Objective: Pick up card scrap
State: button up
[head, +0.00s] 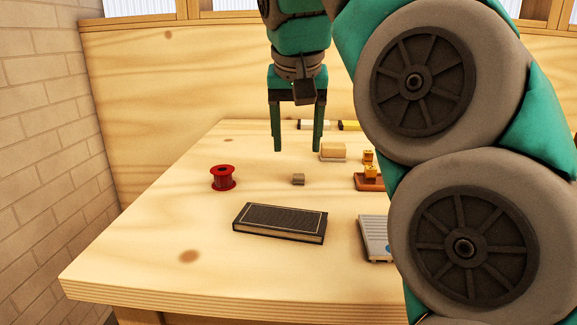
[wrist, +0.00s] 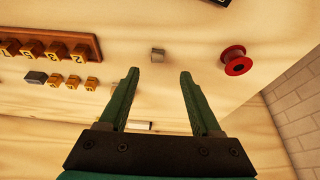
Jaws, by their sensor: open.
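A small grey-brown block-like piece, which I take to be the card scrap (head: 298,179), lies on the table between the red spool and the wooden rack. It also shows in the wrist view (wrist: 157,55), just beyond my fingertips and roughly centred between them. My gripper (head: 297,150) points down above the table with its two green fingers apart and nothing between them. In the wrist view my gripper (wrist: 159,73) is also open and empty. The scrap is in clear sight in both views.
A red spool (head: 222,177) stands left of the scrap. A dark book (head: 280,223) lies in front of it. A pale block (head: 333,150) and a wooden rack with numbered blocks (wrist: 50,40) are nearby. My arm hides the table's right side. Bare tabletop surrounds the scrap.

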aim_at(298, 176)
jog(key=shift+x, duration=4)
jog(key=shift+w+d, duration=0.1)
jog(key=shift+d, duration=0.05)
jog(key=shift+r, duration=0.1)
grip_shut()
